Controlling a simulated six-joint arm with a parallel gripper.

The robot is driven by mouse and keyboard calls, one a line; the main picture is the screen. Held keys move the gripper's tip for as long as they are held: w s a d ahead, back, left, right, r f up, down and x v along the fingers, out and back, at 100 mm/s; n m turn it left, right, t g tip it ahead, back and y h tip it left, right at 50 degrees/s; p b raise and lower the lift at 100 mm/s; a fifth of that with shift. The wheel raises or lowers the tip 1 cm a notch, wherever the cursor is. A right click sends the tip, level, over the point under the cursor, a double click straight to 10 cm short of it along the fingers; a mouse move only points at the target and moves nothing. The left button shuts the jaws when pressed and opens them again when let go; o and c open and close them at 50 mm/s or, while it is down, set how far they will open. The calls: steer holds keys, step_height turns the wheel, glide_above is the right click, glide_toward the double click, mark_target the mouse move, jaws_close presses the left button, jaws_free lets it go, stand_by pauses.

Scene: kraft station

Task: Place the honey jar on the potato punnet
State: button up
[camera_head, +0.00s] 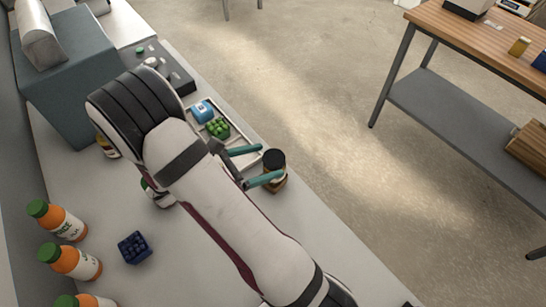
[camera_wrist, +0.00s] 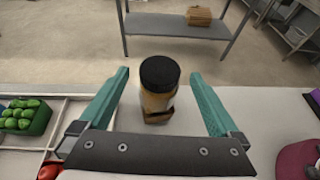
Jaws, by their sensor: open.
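A jar with a black lid and amber-brown body, which looks like the honey jar (camera_head: 274,168), stands upright near the counter's outer edge. It also shows in the wrist view (camera_wrist: 158,92), with a dark band on its label. My gripper (camera_head: 271,161) is open, its two teal fingers on either side of the jar. In the wrist view my gripper (camera_wrist: 160,75) has a gap between each finger and the jar. I cannot make out a potato punnet; part of the counter is hidden behind my arm.
A white tray (camera_head: 252,157) holds a green punnet (camera_head: 218,128) of round green produce and a blue-and-white item (camera_head: 203,111). A dark blue punnet (camera_head: 134,247) and several orange bottles (camera_head: 66,222) stand at the left. A red item (camera_wrist: 48,171) sits near the tray.

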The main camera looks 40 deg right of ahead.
steer(key=s+v, duration=0.1)
steer(key=v, duration=0.7)
steer(key=s+r+m+g+y, duration=0.3)
steer(key=s+r+m+y, duration=0.35)
steer(key=s+m, duration=0.4)
steer(key=s+a+r+m+t+y, duration=0.1)
steer(key=s+a+m+t+y, duration=0.2)
steer(key=m, duration=0.9)
steer(key=s+a+y, duration=0.3)
steer(key=a+y, duration=0.2)
steer(key=a, duration=0.1)
steer(key=shift+s+a+r+t+y, duration=0.25)
steer(key=shift+a+r+t+y, duration=0.05)
steer(key=shift+a+t+y, duration=0.1)
